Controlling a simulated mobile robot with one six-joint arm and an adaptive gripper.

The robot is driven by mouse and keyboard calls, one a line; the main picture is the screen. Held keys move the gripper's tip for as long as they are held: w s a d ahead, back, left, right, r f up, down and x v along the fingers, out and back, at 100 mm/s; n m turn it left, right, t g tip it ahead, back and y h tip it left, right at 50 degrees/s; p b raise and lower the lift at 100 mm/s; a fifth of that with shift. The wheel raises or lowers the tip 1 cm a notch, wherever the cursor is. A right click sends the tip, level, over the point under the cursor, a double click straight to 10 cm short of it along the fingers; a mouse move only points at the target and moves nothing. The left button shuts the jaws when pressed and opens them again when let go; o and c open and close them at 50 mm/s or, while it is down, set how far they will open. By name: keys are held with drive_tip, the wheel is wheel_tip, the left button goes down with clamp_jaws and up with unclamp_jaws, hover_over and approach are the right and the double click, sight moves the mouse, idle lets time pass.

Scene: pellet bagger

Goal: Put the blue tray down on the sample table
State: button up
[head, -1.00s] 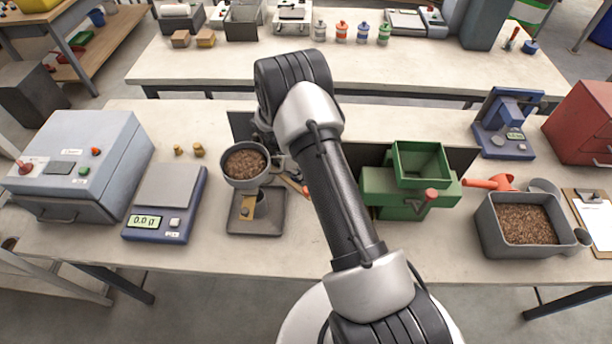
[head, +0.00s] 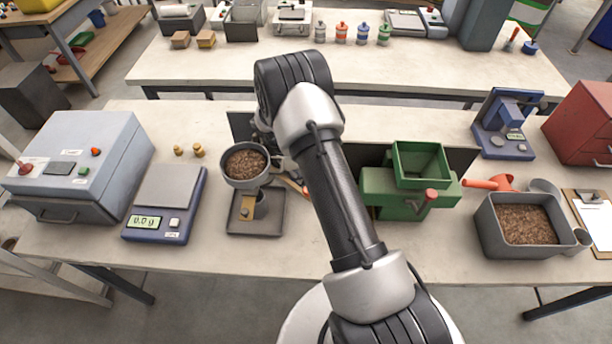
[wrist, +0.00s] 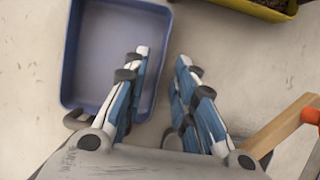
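The blue tray (wrist: 110,55) shows in the wrist view at upper left, empty, on a pale speckled surface. I cannot tell from the wrist view alone whether that surface (wrist: 30,80) is the sample table. My gripper (wrist: 164,55) has blue and white fingers with a clear gap between the tips. The left finger overlaps the tray's inside near its right wall; the right finger is outside that wall. I see no finger pressed on the wall. In the head view my arm hides the gripper, and the blue tray is not visible.
The wrist view shows an olive-yellow container (wrist: 262,8) at the top right and a wooden-looking bar (wrist: 280,128) at the right. In the head view, a pellet-filled bowl (head: 247,182), a scale (head: 165,203) and a green machine (head: 405,190) flank my arm.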

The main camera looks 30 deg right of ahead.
drive_tip(key=a+r+m+t+p, duration=0.1)
drive_tip(key=a+r, duration=0.2)
drive_tip(key=r, duration=0.9)
drive_tip(key=a+r+m+p, duration=0.15)
drive_tip(key=a+r, duration=0.25)
drive_tip(key=r, duration=0.8)
drive_tip(key=s+a+r+m+t+y, duration=0.2)
drive_tip(key=s+a+r+m, duration=0.15)
drive_tip(key=s+r, duration=0.65)
drive_tip(key=s+a+r+m+t+y, duration=0.1)
drive_tip(key=s+a+r+m+t, duration=0.1)
drive_tip(key=s, duration=0.7)
drive_tip(key=s+a+r+m+t, duration=0.1)
drive_tip(key=s+a+r+m, duration=0.1)
drive_tip(key=s, duration=0.7)
drive_tip(key=shift+a+r+m+t+y+b, duration=0.4)
drive_tip(key=shift+r+m, duration=0.15)
drive_tip(key=shift+m, duration=0.35)
wheel_tip(320, 180, down, 7)
drive_tip(key=b, duration=0.6)
drive_tip(key=shift+b, duration=0.4)
